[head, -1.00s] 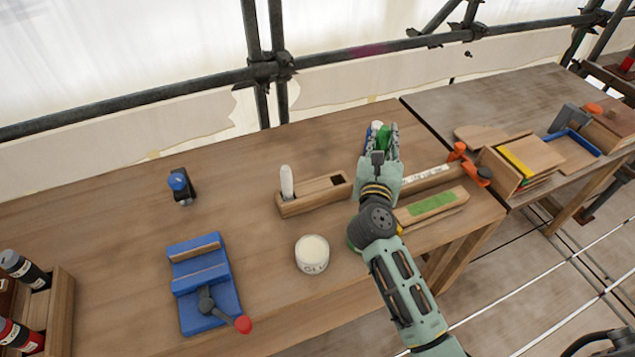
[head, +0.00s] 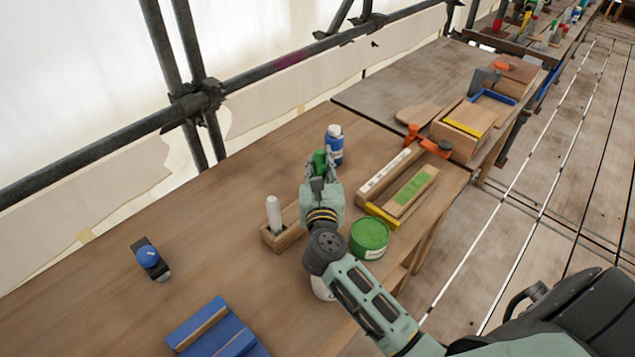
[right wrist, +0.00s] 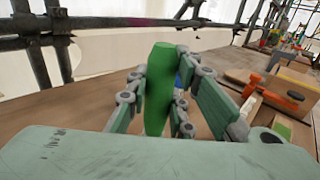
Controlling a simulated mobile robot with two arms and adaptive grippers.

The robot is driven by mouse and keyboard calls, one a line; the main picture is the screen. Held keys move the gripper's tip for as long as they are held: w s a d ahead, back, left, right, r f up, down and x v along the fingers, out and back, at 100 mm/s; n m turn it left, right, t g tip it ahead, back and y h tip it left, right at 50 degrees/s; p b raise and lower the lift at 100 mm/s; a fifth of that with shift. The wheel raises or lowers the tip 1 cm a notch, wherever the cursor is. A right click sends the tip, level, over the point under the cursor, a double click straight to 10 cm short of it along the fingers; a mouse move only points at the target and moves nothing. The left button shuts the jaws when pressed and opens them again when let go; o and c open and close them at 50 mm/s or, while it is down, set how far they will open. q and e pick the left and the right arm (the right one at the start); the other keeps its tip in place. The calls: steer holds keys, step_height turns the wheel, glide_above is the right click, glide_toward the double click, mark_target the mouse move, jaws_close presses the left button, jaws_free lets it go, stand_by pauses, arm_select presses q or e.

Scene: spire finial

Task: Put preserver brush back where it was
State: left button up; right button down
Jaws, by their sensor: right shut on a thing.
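A green-handled tool, apparently the preserver brush (head: 319,160), stands roughly upright in my right gripper (head: 321,172). In the right wrist view the green handle (right wrist: 158,85) is between the shut fingers; its lower end is hidden by the gripper. A wooden holder (head: 285,240) is on the bench left of and below my right gripper. A white-handled tool (head: 273,213) stands in its left end. My gripper and arm hide the holder's right end. My left gripper is not in view.
A blue bottle (head: 334,148) stands behind my right gripper. A green tin (head: 369,238) is right of my forearm, which partly hides a white jar (head: 322,289). Wooden strips (head: 410,190) and an orange clamp (head: 428,140) lie right.

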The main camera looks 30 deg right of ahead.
mark_target(318, 175)
steer(key=f, duration=0.3)
steer(key=shift+w+a+f+b, duration=0.1)
steer(key=shift+a+f+b, duration=0.1)
steer(key=shift+b, duration=0.1)
steer(key=shift+f, duration=0.3)
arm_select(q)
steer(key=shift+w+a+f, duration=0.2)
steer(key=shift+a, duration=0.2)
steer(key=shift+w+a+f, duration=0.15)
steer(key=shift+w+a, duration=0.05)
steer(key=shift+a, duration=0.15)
arm_select(e)
steer(key=shift+d, duration=0.1)
steer(key=shift+f, duration=0.1)
steer(key=c, duration=2)
jaws_free()
steer(key=shift+f, duration=0.1)
steer(key=o, duration=0.5)
steer(key=shift+c, duration=0.2)
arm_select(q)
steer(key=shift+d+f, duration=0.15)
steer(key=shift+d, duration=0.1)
